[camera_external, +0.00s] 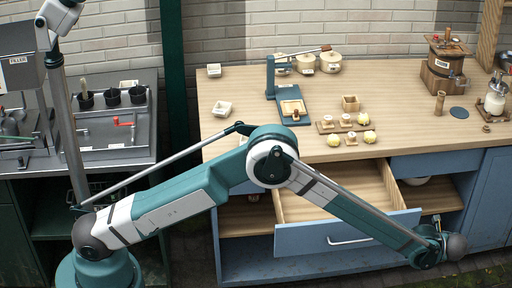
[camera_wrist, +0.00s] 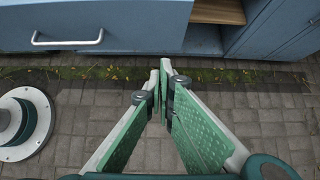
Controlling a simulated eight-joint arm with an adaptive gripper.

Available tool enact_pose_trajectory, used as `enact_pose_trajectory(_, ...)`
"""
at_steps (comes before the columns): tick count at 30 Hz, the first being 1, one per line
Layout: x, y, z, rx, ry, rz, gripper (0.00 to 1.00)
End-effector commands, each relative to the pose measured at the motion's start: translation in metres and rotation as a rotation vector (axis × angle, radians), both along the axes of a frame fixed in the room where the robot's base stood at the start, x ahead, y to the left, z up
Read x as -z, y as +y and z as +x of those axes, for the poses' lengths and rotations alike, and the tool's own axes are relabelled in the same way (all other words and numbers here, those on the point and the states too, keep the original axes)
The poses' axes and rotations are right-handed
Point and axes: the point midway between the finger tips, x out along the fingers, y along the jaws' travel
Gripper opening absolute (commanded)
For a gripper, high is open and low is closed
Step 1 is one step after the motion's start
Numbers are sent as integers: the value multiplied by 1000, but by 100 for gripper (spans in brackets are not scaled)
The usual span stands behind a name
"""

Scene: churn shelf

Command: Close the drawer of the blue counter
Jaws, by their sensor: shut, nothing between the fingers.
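The blue counter (camera_external: 480,215) has a wooden top and an open drawer. The drawer (camera_external: 382,236) sticks out toward the viewer, with its bare wooden inside (camera_external: 300,207) partly showing behind my arm. Its blue front carries a pale bar handle (camera_external: 350,240). My gripper (camera_external: 426,257) is low, by the right end of the drawer front. In the wrist view the shut, empty gripper (camera_wrist: 163,90) points toward the counter over the paving. The drawer front (camera_wrist: 140,18) fills the upper left there, with its handle (camera_wrist: 67,41), and the fingertips are apart from it.
Butter dishes, small boards and yellow pieces (camera_external: 369,138) stand on the wooden top (camera_external: 220,90), with a wooden churn (camera_external: 447,70) at right. A dark metal unit (camera_external: 110,120) stands left. Open shelf space (camera_wrist: 218,10) lies right of the drawer. Brick paving (camera_wrist: 265,120) is clear.

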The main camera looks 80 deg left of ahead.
Motion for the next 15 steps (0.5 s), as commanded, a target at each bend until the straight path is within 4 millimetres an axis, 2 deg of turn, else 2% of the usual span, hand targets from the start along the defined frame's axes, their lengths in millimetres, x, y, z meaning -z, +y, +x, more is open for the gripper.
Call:
enact_pose_trajectory(8,10,10,0,-1,0,0,0)
enact_pose_trajectory(15,30,30,0,-1,-1,0,0)
